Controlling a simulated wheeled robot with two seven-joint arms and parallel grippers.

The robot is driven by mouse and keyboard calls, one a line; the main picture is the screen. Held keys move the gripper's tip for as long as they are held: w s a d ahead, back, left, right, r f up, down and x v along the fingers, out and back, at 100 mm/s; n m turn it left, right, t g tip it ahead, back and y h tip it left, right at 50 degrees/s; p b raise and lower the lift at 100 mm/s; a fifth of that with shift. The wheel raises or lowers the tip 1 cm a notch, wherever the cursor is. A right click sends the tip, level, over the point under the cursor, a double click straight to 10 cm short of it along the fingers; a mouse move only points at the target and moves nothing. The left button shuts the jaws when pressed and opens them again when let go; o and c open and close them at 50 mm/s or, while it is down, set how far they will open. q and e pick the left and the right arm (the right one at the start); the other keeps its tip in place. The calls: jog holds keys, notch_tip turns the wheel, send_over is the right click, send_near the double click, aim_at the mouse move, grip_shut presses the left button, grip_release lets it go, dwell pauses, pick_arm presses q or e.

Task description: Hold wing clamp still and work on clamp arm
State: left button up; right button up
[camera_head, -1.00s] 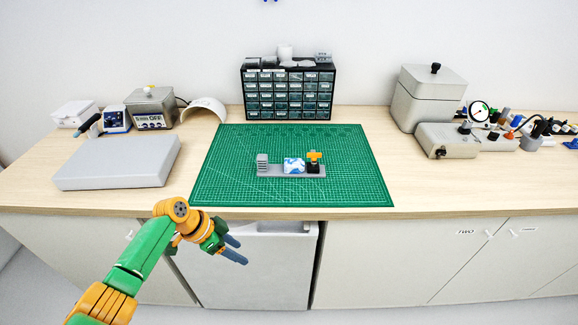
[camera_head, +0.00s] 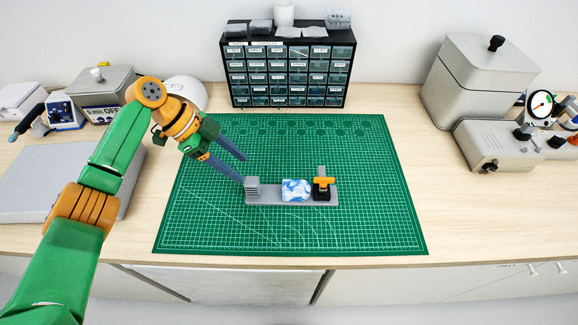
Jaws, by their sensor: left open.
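A clamp fixture with a grey base (camera_head: 262,201) lies on the green mat. A ribbed grey block (camera_head: 252,187) stands at its left end. A blue and white piece (camera_head: 296,190) sits in its middle. At its right end is a black block with an orange wing-shaped part (camera_head: 324,182) on top. I cannot tell which part is the clamp arm. My left gripper (camera_head: 244,170) is open and empty, its fingers pointing right and down, with the fingertips just left of and above the ribbed block in the picture. I cannot tell whether they touch it. My right gripper is out of view.
The green cutting mat (camera_head: 380,225) is otherwise clear. A black drawer cabinet (camera_head: 288,108) stands behind it. A grey lidded box (camera_head: 470,85) and a low grey instrument (camera_head: 490,150) stand at right. A flat grey case (camera_head: 40,180) lies at left, partly behind my left arm.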

aim_at(252, 180)
pick_arm(q)
jog(key=shift+d+f, duration=0.15)
jog(key=shift+f, duration=0.2)
jog(key=s+d+f+b, duration=0.1)
jog(key=s+f+b, duration=0.1)
jog(key=b, duration=0.1)
jog(key=shift+d+f, duration=0.1)
jog(key=shift+d, duration=0.3)
jog(key=b+x, duration=0.1)
jog(key=x, duration=0.1)
jog(key=w+b+x, duration=0.1)
jog(key=b, duration=0.1)
jog(key=shift+s+d+f, duration=0.1)
jog(key=shift+d+f, duration=0.05)
jog(key=shift+f, duration=0.2)
jog(key=shift+s+d, duration=0.15)
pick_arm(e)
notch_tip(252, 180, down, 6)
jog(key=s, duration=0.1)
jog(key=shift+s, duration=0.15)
pick_arm(q)
grip_shut()
